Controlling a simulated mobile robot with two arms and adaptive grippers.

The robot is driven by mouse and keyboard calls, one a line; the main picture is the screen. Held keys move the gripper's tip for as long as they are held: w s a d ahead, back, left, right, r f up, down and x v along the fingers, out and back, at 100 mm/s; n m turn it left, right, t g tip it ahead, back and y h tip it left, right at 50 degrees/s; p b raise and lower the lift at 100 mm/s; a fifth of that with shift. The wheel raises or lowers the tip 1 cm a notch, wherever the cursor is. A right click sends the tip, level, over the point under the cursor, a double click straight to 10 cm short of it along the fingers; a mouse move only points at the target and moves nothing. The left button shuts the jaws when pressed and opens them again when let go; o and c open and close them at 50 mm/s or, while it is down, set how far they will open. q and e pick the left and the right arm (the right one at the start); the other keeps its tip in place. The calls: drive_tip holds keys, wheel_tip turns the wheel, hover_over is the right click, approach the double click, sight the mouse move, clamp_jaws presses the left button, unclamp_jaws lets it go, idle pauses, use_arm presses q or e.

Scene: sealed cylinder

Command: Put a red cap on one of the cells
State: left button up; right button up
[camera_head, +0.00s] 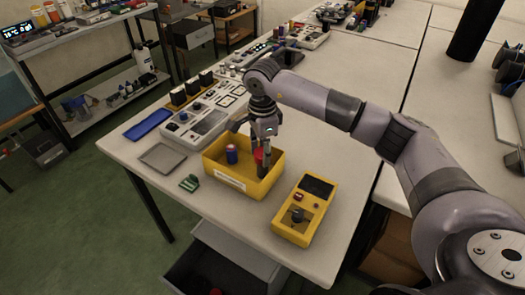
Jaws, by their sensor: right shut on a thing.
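A yellow open bin (274,188) with a white label on its front stands on the white table. A small blue-purple cylinder (231,155), which looks like a cell, stands upright inside it at the left. My right gripper (263,172) points down into the right part of the bin. It is shut on a small red thing (259,155), which looks like a red cap; the dark fingers partly hide it. Whether it touches the bin floor or another thing below I cannot tell. My left gripper is not in view.
A small green part (189,183), grey tray (162,158) and blue tray (148,124) lie left. A grey console (200,122) stands behind. A drawer (215,268) is open below the table edge.

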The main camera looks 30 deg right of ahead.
drive_tip(key=shift+f+b, duration=1.15)
drive_tip(key=shift+f, duration=0.25)
idle(0.9)
idle(0.4)
drive_tip(key=o, duration=0.9)
drive_tip(key=o, duration=0.5)
drive_tip(key=shift+c, duration=0.2)
drive_tip(key=shift+r, duration=0.1)
drive_tip(key=shift+r+p, duration=2.15)
drive_tip(key=shift+r, duration=1.3)
